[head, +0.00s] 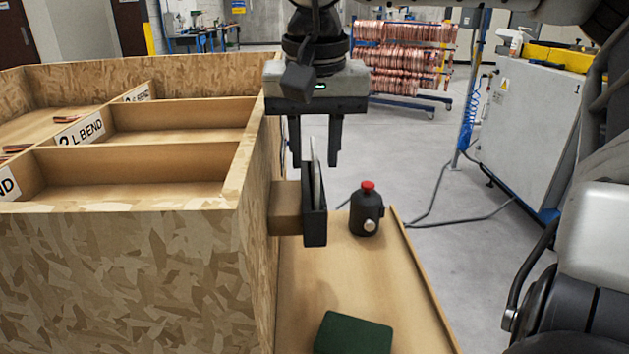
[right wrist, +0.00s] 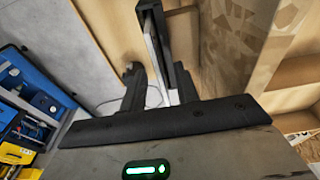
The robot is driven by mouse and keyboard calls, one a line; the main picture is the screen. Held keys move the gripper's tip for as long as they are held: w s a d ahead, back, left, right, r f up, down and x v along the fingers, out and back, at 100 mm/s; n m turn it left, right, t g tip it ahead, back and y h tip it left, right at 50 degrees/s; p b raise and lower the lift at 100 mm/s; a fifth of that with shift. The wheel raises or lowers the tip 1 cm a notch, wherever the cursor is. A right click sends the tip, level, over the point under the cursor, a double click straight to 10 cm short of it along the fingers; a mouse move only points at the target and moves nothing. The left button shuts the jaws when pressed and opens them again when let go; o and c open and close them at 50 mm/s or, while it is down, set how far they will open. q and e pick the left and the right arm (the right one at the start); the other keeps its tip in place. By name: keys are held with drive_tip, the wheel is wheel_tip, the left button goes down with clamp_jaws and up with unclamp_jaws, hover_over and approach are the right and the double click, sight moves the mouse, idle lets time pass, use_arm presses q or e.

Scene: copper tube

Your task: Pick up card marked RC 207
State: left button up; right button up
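A thin white card (head: 316,176) stands upright, seen almost edge-on, in a black holder (head: 315,225) fixed by a wooden block to the side of the chipboard bin. Its marking cannot be read. My right gripper (head: 316,160) points down over the holder, with its two fingers apart and the card's upper part between them. In the right wrist view the white card (right wrist: 157,60) and black holder (right wrist: 172,50) also show between the open fingers. I see no clear finger contact with the card. My left gripper is not in view.
The chipboard bin (head: 130,240) with labelled compartments stands close at left. A black bottle-like device with a red top (head: 367,210) and a dark green block (head: 353,335) sit on the wooden shelf (head: 310,300) below. A copper tube rack (head: 405,60) stands behind.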

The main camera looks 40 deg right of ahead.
wheel_tip(320, 180, down, 2)
drive_tip(key=shift+w+d+f, duration=0.1)
drive_tip(key=shift+w, duration=0.05)
clamp_jaws()
